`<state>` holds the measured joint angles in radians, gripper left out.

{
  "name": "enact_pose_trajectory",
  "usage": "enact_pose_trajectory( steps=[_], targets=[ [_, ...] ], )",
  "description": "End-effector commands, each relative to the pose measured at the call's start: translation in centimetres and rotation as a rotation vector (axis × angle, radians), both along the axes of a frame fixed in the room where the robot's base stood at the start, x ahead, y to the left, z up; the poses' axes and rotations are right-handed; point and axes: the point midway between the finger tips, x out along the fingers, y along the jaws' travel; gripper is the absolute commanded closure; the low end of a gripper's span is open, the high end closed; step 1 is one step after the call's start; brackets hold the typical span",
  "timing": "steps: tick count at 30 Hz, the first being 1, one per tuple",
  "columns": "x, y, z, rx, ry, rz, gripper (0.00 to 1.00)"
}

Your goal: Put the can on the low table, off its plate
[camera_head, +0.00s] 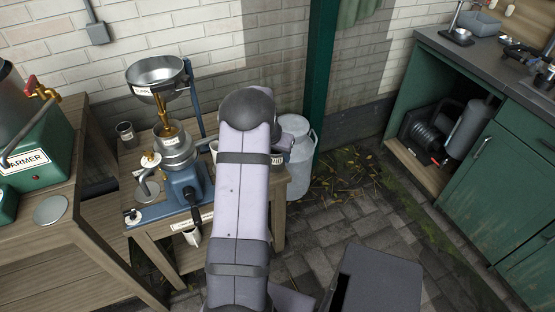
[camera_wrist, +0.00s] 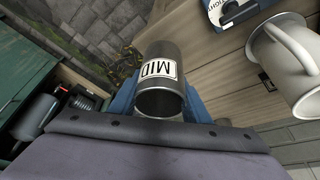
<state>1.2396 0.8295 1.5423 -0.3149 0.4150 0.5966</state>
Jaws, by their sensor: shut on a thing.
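A dark metal can labelled MID (camera_wrist: 161,72) is held between the blue fingers of my gripper (camera_wrist: 160,100) in the wrist view. My gripper is shut on it. The can is in front of the edge of the wooden low table (camera_wrist: 215,75); I cannot tell whether it touches anything below. The low table (camera_head: 154,238) stands at the left centre.
A blue-based cream separator (camera_head: 182,185) takes up much of the low table. A small dark cup (camera_head: 126,133) stands at its back left. A white enamel mug (camera_wrist: 285,65) is at the right in the wrist view. A milk churn (camera_head: 301,160) stands on the floor behind.

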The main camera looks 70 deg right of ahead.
Motion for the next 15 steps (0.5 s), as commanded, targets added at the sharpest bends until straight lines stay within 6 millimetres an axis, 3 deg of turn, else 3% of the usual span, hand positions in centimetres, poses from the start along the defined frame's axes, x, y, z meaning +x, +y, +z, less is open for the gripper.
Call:
enact_pose_trajectory(
  steps=[6,15],
  targets=[
    [0.0,0.0,-2.5,0.0,0.0,0.0,0.83],
    [0.0,0.0,-2.7,-0.002,-0.001,-0.001,0.83]
  ],
)
